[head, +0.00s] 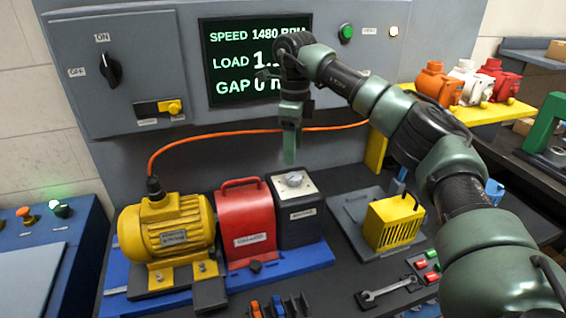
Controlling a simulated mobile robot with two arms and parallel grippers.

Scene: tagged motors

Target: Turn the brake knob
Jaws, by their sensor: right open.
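A grey knob (294,180) sits on the pale top plate of a dark box (300,222), which stands at the right end of the blue base; I take it for the brake knob. The label on the box is too small to read surely. My right gripper (289,160) points down just above the knob, seen edge-on. It is open, with nothing seen between its fingers. A small gap seems to show between fingertips and knob; contact cannot be told surely. My left gripper is not in view.
A red guard (244,220) and a yellow motor (166,233) stand left of the box. An orange cable (220,135) runs behind it. A yellow vented block (393,222) and a wrench (388,290) lie to the right. A panel with a screen (235,88) stands behind.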

